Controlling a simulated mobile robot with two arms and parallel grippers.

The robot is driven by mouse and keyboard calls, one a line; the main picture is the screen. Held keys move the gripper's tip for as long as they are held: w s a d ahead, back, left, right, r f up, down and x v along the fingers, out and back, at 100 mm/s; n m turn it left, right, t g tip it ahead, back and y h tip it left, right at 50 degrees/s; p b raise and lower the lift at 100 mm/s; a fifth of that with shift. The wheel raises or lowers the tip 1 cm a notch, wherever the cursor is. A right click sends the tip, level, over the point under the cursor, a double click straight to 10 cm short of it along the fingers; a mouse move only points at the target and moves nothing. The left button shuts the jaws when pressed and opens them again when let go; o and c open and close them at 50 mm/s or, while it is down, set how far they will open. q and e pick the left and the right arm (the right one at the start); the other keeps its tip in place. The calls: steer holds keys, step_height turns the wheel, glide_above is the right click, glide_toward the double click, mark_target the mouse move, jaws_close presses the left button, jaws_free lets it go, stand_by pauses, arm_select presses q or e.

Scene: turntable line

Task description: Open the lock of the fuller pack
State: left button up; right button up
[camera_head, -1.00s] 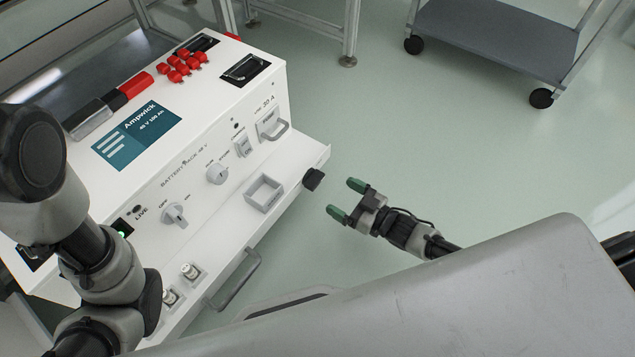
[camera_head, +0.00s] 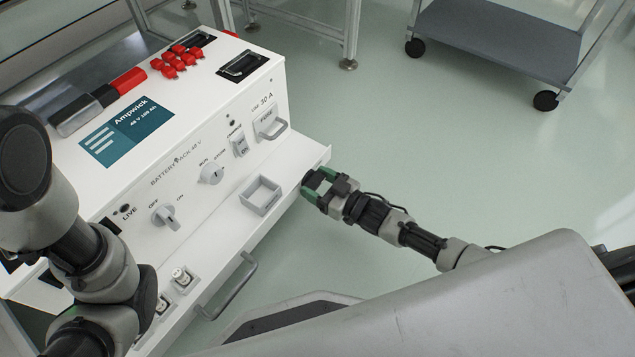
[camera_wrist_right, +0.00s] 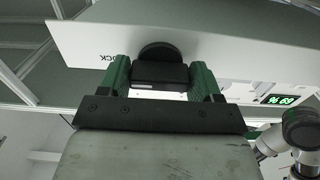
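A white battery pack (camera_head: 215,140) with a blue Ampwick label stands at the left in the head view. A black lock knob (camera_head: 312,180) sits at the right end of its lower ledge; the right wrist view shows it too (camera_wrist_right: 160,72), near upside-down lettering ending in "OCK". My right gripper (camera_head: 318,184) has its green fingers spread on either side of the knob; in the wrist view (camera_wrist_right: 161,82) they lie close along its sides, and I cannot tell if they touch. My left arm is at the left edge; its gripper is out of view.
The pack's front carries a switch knob (camera_head: 165,216), a mode knob (camera_head: 211,173), a fuse handle (camera_head: 272,128) and an empty square holder (camera_head: 261,194). A green percent display (camera_wrist_right: 281,100) shows upside down. A grey cart (camera_head: 500,35) stands behind, with clear floor between.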

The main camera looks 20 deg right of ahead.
steer(key=c, duration=0.4)
steer(key=shift+n, duration=0.3)
steer(key=n+p, duration=0.1)
steer(key=n, duration=0.1)
steer(key=shift+n, duration=0.3)
steer(key=n+p, duration=0.1)
steer(key=n, duration=0.3)
steer(key=shift+n, duration=0.3)
steer(key=n, duration=0.4)
steer(key=shift+n+p, duration=0.3)
steer(key=n, duration=0.5)
steer(key=shift+f+b, duration=0.1)
steer(key=shift+b, duration=0.25)
steer(key=shift+n, duration=0.4)
steer(key=o, duration=0.9)
